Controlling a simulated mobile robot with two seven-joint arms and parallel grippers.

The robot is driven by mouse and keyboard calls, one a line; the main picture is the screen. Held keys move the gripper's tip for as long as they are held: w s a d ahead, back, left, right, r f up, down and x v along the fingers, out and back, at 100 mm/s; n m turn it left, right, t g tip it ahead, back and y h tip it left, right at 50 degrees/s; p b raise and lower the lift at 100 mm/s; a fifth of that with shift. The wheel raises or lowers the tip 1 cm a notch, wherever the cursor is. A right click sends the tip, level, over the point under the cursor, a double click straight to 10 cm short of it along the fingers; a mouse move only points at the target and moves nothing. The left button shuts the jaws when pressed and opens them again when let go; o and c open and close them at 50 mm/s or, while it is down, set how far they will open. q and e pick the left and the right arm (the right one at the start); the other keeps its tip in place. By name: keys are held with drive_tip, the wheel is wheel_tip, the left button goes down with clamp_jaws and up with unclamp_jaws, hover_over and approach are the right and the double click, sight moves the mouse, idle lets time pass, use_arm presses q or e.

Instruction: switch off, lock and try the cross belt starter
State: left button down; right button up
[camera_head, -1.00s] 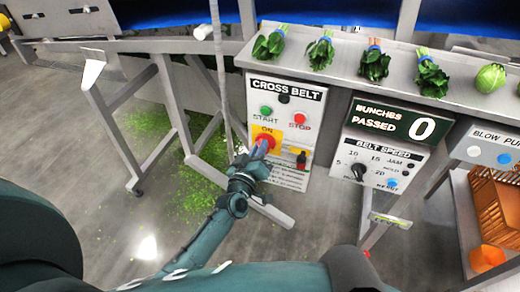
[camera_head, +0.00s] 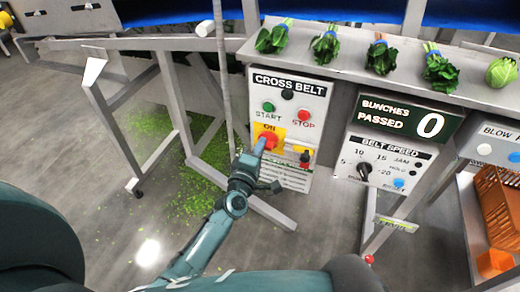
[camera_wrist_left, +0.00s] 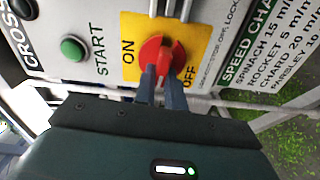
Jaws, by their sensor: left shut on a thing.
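The CROSS BELT starter panel (camera_head: 270,92) hangs under the shelf in the head view. It has a green START button (camera_head: 268,106), a red STOP button (camera_head: 305,115) and a red rotary switch (camera_head: 268,138) on a yellow plate marked ON. In the left wrist view, the plate shows ON and OFF beside the red switch (camera_wrist_left: 162,58). My left gripper (camera_wrist_left: 162,92) is shut on the switch's handle, which points towards the fingers. It also shows in the head view (camera_head: 260,147). A small black and red item (camera_head: 304,157) sits right of the switch. My right gripper is not in view.
A BELT SPEED panel (camera_head: 395,148) and a bunch counter (camera_head: 400,116) reading 0 are to the right. Greens bunches lie on the shelf (camera_head: 350,60) above. A thin grey post (camera_head: 226,100) stands close left of the panel. Orange crates (camera_head: 497,205) are far right.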

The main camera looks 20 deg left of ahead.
use_arm(q)
drive_tip(key=shift+f+n, duration=0.1)
drive_tip(key=shift+n, duration=0.5)
drive_tip(key=c, duration=1.5)
unclamp_jaws()
drive_tip(key=shift+s, duration=0.15)
drive_tip(key=s, duration=1.3)
drive_tip(key=shift+a, duration=0.2)
